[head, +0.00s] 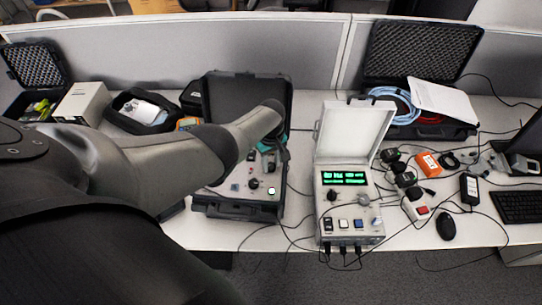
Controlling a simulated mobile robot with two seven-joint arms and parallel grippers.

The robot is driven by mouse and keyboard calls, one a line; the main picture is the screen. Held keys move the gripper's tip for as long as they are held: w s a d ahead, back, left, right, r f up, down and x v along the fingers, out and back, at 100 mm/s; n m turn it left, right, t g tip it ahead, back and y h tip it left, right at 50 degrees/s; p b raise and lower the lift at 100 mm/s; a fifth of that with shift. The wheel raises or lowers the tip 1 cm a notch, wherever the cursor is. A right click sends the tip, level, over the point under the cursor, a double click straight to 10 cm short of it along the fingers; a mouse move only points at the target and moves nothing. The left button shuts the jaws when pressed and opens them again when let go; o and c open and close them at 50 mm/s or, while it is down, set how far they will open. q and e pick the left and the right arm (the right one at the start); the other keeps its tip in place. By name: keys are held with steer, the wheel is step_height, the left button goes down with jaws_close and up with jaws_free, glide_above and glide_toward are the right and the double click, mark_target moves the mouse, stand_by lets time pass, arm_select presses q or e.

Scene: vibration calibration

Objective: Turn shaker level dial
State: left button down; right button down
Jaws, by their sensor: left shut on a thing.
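A black dial knob (253,184) shows on the panel's lower part. My left arm reaches over the case from the left, and its wrist hides part of the panel. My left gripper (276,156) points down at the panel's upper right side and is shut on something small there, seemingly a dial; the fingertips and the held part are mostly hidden. My right gripper is not in view.
Right of the case stands a white-lidded instrument (350,215) with a green display, knobs and cables. Cables, small devices, a mouse (445,227) and a keyboard (517,206) crowd the right. A foam-lined case (420,55) stands behind, against the grey partition (180,56).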

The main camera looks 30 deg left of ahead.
mark_target(271, 165)
arm_select(q)
steer(key=shift+w+r+n, duration=0.1)
steer(key=shift+n, duration=1)
steer(key=shift+a, duration=0.1)
steer(key=c, duration=0.5)
jaws_free()
step_height(271, 165, up, 3)
steer(key=p, duration=0.2)
steer(key=shift+p, duration=0.4)
steer(key=shift+r+b, duration=0.3)
steer(key=shift+r, duration=0.55)
step_height(271, 165, up, 10)
steer(key=shift+r, duration=0.25)
